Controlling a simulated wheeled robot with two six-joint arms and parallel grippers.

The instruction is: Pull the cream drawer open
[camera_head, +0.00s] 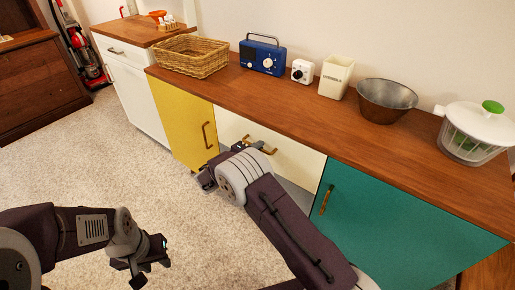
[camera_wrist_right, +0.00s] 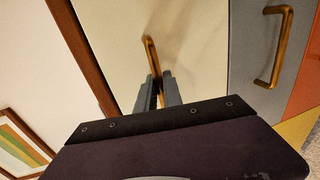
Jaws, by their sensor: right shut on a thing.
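The cream drawer (camera_head: 295,157) is in the cabinet row, between a yellow door and a teal door. Its front fills the middle of the right wrist view (camera_wrist_right: 195,50), with a brass bar handle (camera_wrist_right: 150,52). My right gripper (camera_wrist_right: 160,92) is shut on that handle. In the head view, my right gripper (camera_head: 241,145) is at the drawer's upper part, and my forearm hides part of the front. I see no clear gap showing the drawer pulled out. My left gripper (camera_head: 148,268) is low at the left, away from the cabinets, with its fingers apart and nothing between them.
A grey front (camera_head: 298,198) is below the cream drawer. The yellow door (camera_head: 185,120) and teal door (camera_head: 400,215) have brass handles. The wooden counter (camera_head: 300,105) carries a basket, a blue radio, a white canister, a metal bowl and a salad spinner. Carpet (camera_head: 120,150) in front is clear.

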